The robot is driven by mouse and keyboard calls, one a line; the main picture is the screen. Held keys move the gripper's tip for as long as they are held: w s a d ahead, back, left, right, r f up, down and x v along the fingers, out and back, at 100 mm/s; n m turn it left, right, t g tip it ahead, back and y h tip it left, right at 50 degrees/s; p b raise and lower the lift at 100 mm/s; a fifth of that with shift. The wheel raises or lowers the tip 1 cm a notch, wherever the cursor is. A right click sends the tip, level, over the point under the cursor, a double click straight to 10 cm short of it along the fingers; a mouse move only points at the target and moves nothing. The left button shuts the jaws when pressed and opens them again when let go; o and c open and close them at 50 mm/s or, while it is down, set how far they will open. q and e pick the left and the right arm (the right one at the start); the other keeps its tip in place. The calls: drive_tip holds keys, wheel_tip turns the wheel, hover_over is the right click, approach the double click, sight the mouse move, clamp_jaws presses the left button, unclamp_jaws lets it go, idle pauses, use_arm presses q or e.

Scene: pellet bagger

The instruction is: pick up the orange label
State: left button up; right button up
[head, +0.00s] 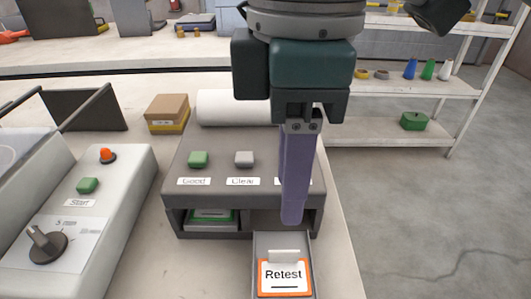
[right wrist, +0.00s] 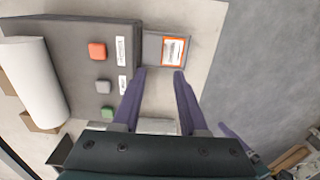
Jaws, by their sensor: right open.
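The orange label (head: 283,278) has an orange border and the word "Retest". It lies in a grey tray (head: 308,268) that sticks out from the front of the dark grey button box (head: 220,155). It also shows in the right wrist view (right wrist: 174,50), beyond the fingertips. My right gripper (head: 293,220) comes down from the top, fingers pointing down, above and behind the label. In the right wrist view its two purple fingers (right wrist: 159,72) are apart with nothing between them. My left gripper is not seen.
The box has a green button (head: 198,159), a grey button (head: 244,158) and an orange button (right wrist: 97,50). A green-edged label (head: 212,215) lies in its left slot. A white roll (head: 225,107) and cardboard box (head: 167,108) stand behind. A control panel (head: 75,215) is left. Open floor lies right.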

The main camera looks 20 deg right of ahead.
hover_over(287, 250)
drive_tip(key=f, duration=0.4)
drive_tip(key=shift+w+a+f+b, duration=0.2)
drive_tip(key=shift+a+f+b, duration=0.1)
drive_tip(key=f, duration=0.5)
drive_tip(key=shift+s+d+b, duration=0.25)
drive_tip(key=shift+d+b, duration=0.05)
drive_tip(key=shift+b, duration=0.05)
drive_tip(key=shift+c, duration=0.3)
clamp_jaws()
